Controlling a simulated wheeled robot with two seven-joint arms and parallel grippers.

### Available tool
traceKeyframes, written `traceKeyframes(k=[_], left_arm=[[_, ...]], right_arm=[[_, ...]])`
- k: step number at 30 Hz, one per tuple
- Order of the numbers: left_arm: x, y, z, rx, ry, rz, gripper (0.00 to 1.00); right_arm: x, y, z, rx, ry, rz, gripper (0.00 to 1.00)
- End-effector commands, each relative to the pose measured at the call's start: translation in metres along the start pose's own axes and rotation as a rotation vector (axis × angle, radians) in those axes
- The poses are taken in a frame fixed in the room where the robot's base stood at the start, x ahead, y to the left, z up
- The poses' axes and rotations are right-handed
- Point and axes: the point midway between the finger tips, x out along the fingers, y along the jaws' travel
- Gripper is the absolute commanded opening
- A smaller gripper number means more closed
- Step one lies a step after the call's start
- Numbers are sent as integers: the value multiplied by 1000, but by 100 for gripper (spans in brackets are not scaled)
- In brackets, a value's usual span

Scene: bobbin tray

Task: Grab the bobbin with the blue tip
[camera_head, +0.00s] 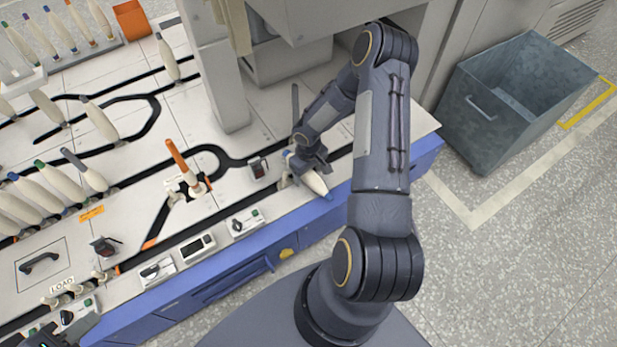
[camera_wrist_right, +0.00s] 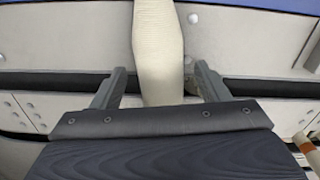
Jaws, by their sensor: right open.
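A cream bobbin (camera_head: 312,182) with a blue tip lies tilted at the right end of the white machine top, near its blue front edge. My right gripper (camera_head: 303,168) is at this bobbin. In the right wrist view the bobbin (camera_wrist_right: 160,50) stands between the two spread fingers of my right gripper (camera_wrist_right: 160,88), with a gap on each side; its tip is out of that view. A dark part at the bottom left corner of the head view appears to be my left gripper (camera_head: 42,338); its fingers cannot be made out.
An orange-tipped bobbin (camera_head: 186,165) stands left of my right gripper. Several bobbins with blue, green and grey tips (camera_head: 40,190) lean at the left. A grey column (camera_head: 220,85) rises behind. A grey bin (camera_head: 520,95) stands on the floor at right.

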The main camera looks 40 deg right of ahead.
Motion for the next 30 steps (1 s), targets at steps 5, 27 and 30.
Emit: traceKeyframes(k=[5, 27, 30], left_arm=[[0, 0, 0, 0, 0, 0, 36], [-2, 1, -1, 0, 0, 0, 36], [-5, 2, -2, 0, 0, 0, 36]], right_arm=[[0, 0, 0, 0, 1, 0, 68], [-6, 0, 0, 0, 1, 0, 17], [-15, 0, -1, 1, 2, 0, 17]])
